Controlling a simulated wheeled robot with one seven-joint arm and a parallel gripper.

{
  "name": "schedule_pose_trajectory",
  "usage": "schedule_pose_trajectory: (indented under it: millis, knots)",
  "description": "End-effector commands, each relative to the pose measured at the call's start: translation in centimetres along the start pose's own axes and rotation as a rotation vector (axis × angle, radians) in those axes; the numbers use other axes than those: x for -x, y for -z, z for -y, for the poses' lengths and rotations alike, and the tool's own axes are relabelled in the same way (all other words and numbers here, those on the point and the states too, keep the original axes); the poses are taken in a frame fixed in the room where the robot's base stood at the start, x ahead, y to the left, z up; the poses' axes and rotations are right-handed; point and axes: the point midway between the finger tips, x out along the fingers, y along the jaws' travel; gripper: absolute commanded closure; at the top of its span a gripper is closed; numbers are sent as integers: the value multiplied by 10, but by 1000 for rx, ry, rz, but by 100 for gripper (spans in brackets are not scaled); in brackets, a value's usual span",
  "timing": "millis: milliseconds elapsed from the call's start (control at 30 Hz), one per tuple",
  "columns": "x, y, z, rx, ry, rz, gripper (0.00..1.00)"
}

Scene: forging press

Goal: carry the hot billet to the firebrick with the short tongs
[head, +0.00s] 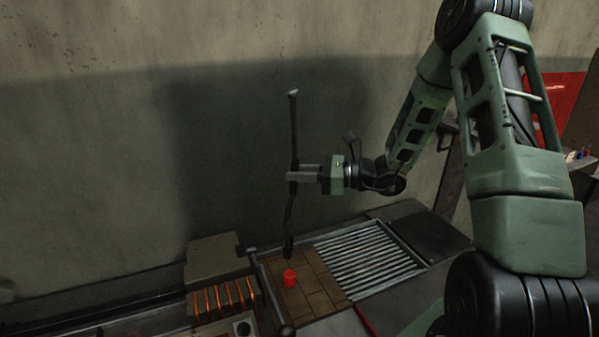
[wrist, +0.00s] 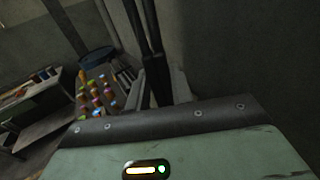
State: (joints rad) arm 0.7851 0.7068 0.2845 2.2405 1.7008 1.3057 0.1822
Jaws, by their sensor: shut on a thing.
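My gripper (head: 296,175) is shut on the dark short tongs (head: 291,130), which hang nearly upright above the bench. The tongs also show as dark bars in the wrist view (wrist: 146,45). The hot billet (head: 290,278), a small glowing red cylinder, stands on the brown firebrick (head: 318,295), towards its left side. The lower end of the tongs is just above the billet in the head view, with a small gap between them. The billet and the firebrick are not seen in the wrist view.
A heater with glowing orange coils (head: 222,298) stands left of the firebrick. A metal grating (head: 370,262) lies to its right, with a dark flat plate (head: 428,236) beyond. A wall (head: 120,150) rises behind. The wrist view shows a rack of coloured items (wrist: 97,98) and a side table (wrist: 35,105).

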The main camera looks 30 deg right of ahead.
Motion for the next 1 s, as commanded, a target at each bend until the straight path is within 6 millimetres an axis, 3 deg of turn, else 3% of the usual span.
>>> schedule_pose_trajectory:
  millis: [433, 900, 933, 1000]
  knots:
    - [-2, 38, 0, 0, -1, 3, 100]
    - [-2, 44, 0, 1, 0, 2, 100]
    - [-2, 44, 0, 1, 0, 2, 75]
    - [-2, 44, 0, 0, 0, 2, 72]
